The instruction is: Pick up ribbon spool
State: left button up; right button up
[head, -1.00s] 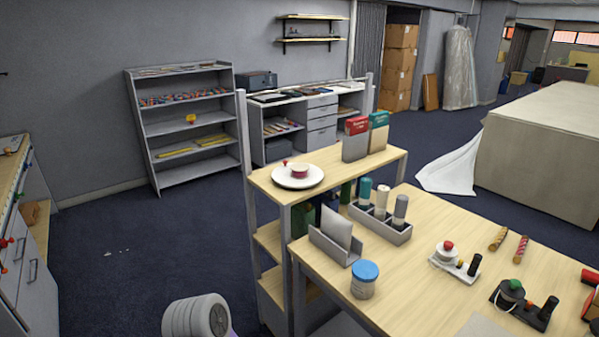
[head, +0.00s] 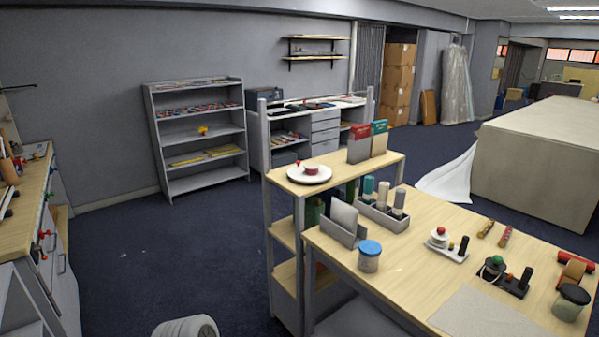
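No item is plainly marked as the ribbon spool. A small red spool-like piece (head: 312,169) sits on a white round plate (head: 322,178) on top of the wooden shelf unit. A tan and red roll (head: 571,271) lies at the right end of the wooden table. A white spool-like piece with a red top (head: 438,236) stands on a small white base on the table. Neither gripper shows; only a pale rounded part of mine appears at the bottom edge.
The wooden table (head: 415,284) fills the lower right, with a blue-lidded jar (head: 369,257) near its left edge. A workbench (head: 28,215) stands at the left. A large cloth-covered table (head: 535,165) is at the right. Blue floor between bench and shelf unit is open.

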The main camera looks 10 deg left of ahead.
aim_at(311, 170)
jog(key=u, duration=0.95)
jog(key=i, duration=0.95)
jog(key=u, duration=0.55)
jog(key=i, duration=1.3)
jog(key=z, duration=0.75)
